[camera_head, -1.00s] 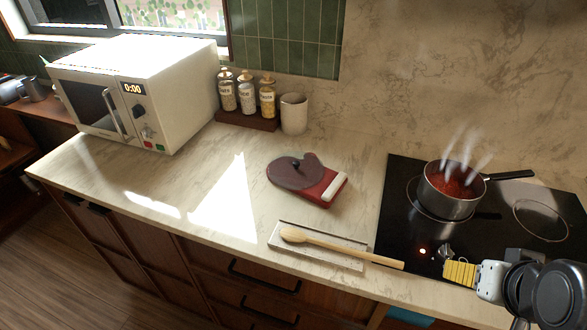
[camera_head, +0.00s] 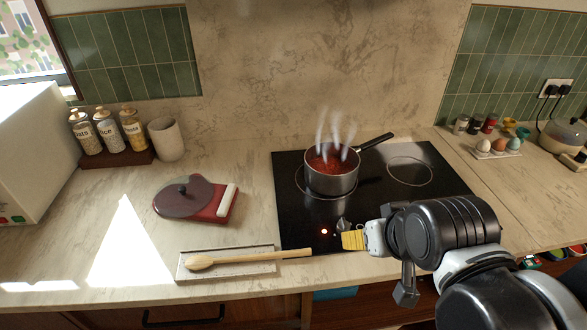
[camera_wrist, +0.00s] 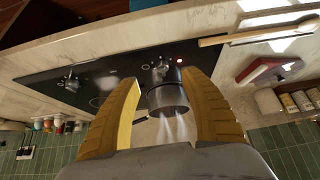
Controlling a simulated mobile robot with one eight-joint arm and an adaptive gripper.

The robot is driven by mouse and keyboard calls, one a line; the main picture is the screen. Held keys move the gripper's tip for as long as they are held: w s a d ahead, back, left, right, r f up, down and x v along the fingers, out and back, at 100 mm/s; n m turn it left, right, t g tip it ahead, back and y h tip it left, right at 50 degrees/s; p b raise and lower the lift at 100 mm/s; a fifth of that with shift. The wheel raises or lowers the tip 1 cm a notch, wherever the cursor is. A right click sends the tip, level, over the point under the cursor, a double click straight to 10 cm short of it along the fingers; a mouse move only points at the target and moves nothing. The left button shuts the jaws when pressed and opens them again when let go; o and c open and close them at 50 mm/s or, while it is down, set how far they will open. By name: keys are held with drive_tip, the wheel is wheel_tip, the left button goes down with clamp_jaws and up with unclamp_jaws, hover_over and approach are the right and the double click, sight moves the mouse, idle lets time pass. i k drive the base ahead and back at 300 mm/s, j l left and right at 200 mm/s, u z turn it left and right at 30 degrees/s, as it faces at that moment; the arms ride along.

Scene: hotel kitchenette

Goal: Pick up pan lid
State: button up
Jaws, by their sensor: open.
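The pan lid (camera_head: 183,196) is a dark, see-through disc with a dark knob. It lies on the counter left of the stove, partly over a red block with a white strip (camera_head: 226,203).
A steaming pan of red sauce (camera_head: 332,180) stands on the black stove (camera_head: 400,200). A wooden spoon (camera_head: 250,259) lies on a tray (camera_head: 186,272) in front of the lid. Jars (camera_head: 107,135) and a cup (camera_head: 167,140) stand behind it. Counter left of the lid is clear.

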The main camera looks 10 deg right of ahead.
sight(185, 196)
drive_tip(key=i+j, duration=0.1)
drive_tip(key=j, duration=0.3)
drive_tip(key=i+j, duration=0.1)
drive_tip(key=j, duration=0.25)
drive_tip(key=i+j, duration=0.1)
drive_tip(key=j, duration=0.7)
drive_tip(key=i, duration=0.05)
